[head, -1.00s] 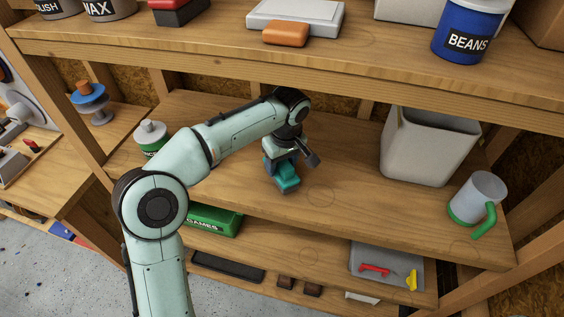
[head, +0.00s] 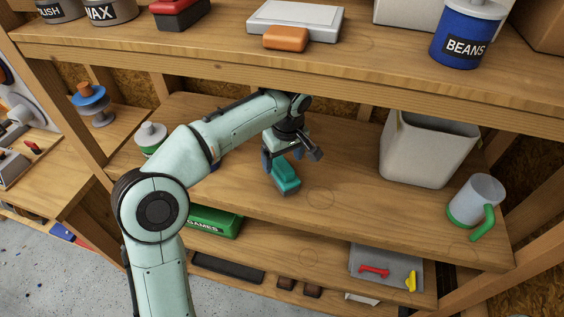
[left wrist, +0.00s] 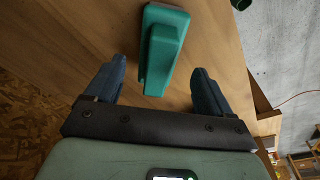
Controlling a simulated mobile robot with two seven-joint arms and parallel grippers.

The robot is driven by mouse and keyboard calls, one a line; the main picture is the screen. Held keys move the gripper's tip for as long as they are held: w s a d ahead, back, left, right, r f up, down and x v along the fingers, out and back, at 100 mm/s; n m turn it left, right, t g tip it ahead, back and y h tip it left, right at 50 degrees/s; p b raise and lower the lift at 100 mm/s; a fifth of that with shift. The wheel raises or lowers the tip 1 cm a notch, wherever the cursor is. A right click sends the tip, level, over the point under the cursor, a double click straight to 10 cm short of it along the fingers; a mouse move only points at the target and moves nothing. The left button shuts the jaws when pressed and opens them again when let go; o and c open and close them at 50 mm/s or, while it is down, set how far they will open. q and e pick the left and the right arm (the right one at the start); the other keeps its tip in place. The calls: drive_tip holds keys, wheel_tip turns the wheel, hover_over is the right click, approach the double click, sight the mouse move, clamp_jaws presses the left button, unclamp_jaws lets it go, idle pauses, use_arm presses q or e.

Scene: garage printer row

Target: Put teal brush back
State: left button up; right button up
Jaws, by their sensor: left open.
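The teal brush (head: 286,178) lies on the middle shelf board (head: 345,180), near the board's centre. It also shows in the left wrist view (left wrist: 160,50), just beyond and between the fingertips. My left gripper (head: 283,160) is open and sits just above and behind the brush in the head view. In the left wrist view both blue fingers (left wrist: 157,80) stand apart, with visible gaps on each side of the brush. My right gripper is in neither view.
A grey bin (head: 425,150) and a cup with a green handle (head: 475,203) stand to the right on the same board. A white-capped bottle (head: 150,136) stands at the left. The upper shelf (head: 330,65) overhangs my arm. Board around the brush is clear.

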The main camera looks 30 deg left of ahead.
use_arm(q)
drive_tip(key=r, duration=0.4)
drive_tip(key=shift+s+d+r+p, duration=0.15)
drive_tip(key=shift+d+r+p, duration=0.05)
drive_tip(key=shift+d+p, duration=0.15)
drive_tip(key=shift+f, duration=0.1)
